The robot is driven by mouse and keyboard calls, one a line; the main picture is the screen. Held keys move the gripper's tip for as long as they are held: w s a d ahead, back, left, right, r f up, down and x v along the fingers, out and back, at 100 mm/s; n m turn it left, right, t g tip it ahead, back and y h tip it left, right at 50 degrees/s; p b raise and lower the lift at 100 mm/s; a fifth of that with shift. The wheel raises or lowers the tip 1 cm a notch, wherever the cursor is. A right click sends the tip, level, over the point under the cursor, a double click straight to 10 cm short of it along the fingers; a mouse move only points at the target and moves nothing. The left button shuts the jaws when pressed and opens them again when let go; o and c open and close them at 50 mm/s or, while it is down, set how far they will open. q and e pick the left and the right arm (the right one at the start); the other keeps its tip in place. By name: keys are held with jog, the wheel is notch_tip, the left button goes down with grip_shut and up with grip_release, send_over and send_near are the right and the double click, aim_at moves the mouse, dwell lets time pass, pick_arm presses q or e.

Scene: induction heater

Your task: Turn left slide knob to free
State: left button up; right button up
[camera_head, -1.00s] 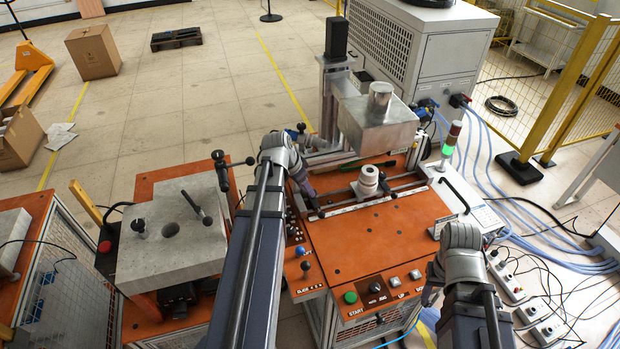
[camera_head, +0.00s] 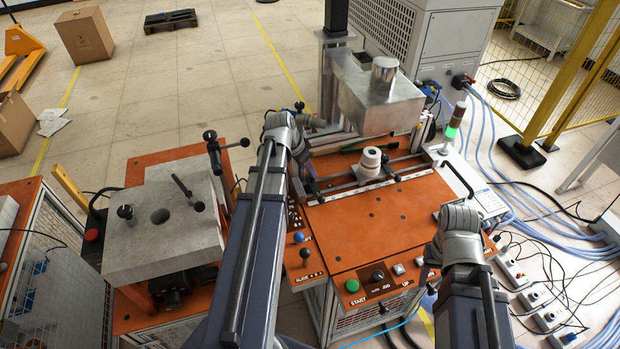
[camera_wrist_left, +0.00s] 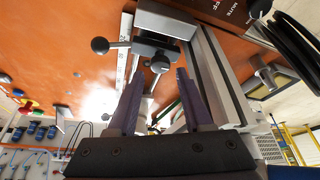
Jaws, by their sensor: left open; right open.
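The left slide knob (camera_wrist_left: 160,64) shows in the left wrist view as a black ball on a grey slide block (camera_wrist_left: 158,20), with a second black ball (camera_wrist_left: 100,45) on a short stem beside it. My left gripper (camera_wrist_left: 160,100) is open, its two fingers pointing at the block with the knob ahead between them; contact cannot be told. In the head view my left gripper (camera_head: 309,184) is at the left end of the slide rails, and my arm hides the knob. My right gripper (camera_head: 428,274) is open, low at the orange table's front right, partly hidden by its wrist.
A white ceramic coil piece (camera_head: 371,157) stands between the rails on the orange table (camera_head: 360,228). A metal box (camera_head: 378,100) overhangs behind it. A grey block (camera_head: 165,240) with handles stands at left. Front buttons, including a green one (camera_head: 351,286), line the table edge.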

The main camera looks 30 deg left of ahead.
aim_at(310, 176)
pick_arm(q)
jog(key=b+x, duration=0.2)
jog(key=x, duration=0.1)
jog(key=shift+f, duration=0.25)
jog(key=shift+w, duration=0.1)
grip_shut()
